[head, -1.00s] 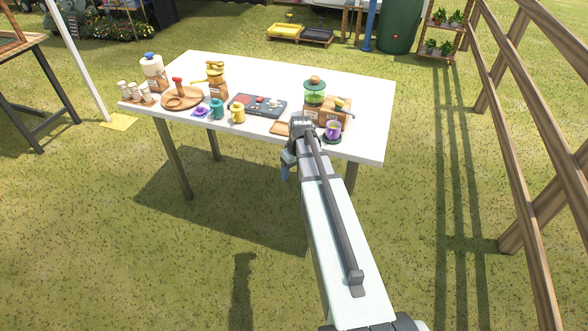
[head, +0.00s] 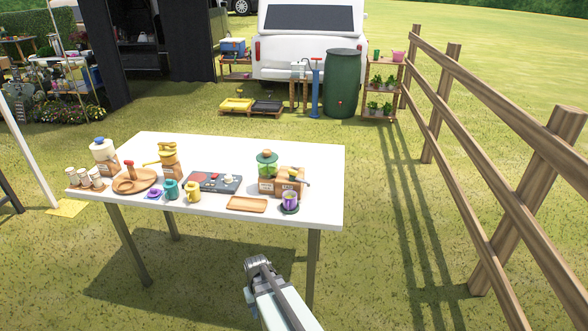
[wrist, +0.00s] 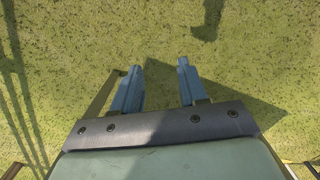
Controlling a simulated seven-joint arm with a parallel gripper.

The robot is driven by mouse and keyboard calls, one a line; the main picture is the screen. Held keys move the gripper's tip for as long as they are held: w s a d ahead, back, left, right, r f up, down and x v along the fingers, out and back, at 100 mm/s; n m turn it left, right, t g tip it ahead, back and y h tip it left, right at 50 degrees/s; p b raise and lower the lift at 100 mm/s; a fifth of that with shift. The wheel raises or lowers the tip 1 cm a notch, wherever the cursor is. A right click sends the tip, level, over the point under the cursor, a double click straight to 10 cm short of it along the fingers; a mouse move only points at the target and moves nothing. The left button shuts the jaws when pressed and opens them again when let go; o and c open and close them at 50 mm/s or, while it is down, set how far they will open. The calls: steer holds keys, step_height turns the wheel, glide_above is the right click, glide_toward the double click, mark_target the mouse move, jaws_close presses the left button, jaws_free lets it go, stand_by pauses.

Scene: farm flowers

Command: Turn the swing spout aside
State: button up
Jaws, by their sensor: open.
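No swing spout can be made out for certain at this size. A washstand-like unit (head: 299,70) with a pale top stands far back beside a tall blue post or pump (head: 316,88), in front of the white vehicle. My gripper (wrist: 158,84) is open and empty; its two blue fingers are apart over bare grass in the wrist view. In the head view the end of my arm (head: 258,268) is at the bottom centre, in front of the table and well short of the washstand.
The white table (head: 210,212) bears jars, mugs, a wooden tray (head: 247,204) and a green-topped dispenser (head: 267,165). A green barrel (head: 341,85) and plant shelf (head: 383,85) stand behind. A wooden fence (head: 480,140) runs along the right. Grass between table and fence is free.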

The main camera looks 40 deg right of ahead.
steer(key=s+a+f+n+g, duration=0.15)
steer(key=s+a+f, duration=0.3)
steer(key=s, duration=0.45)
steer(key=s+a+f+g, duration=0.25)
steer(key=s+f, duration=0.25)
steer(key=s, duration=0.3)
steer(key=s+a+f+n+g, duration=0.1)
steer(key=s+a+f, duration=0.35)
steer(key=s, duration=0.45)
steer(key=w+r+t, duration=0.2)
steer(key=w+r, duration=0.5)
steer(key=w, duration=0.5)
steer(key=w+r+t, duration=0.3)
steer(key=w+r, duration=0.4)
steer(key=w, duration=0.4)
steer(key=w+d+r+t, duration=0.2)
steer(key=w+d+r, duration=0.6)
steer(key=w+r, duration=0.4)
steer(key=n+t+y, duration=0.1)
steer(key=n+t, duration=0.2)
steer(key=n, duration=0.2)
glide_toward(293, 170)
steer(key=x, duration=0.8)
steer(key=shift+w+f, duration=0.1)
steer(key=shift+f, duration=0.2)
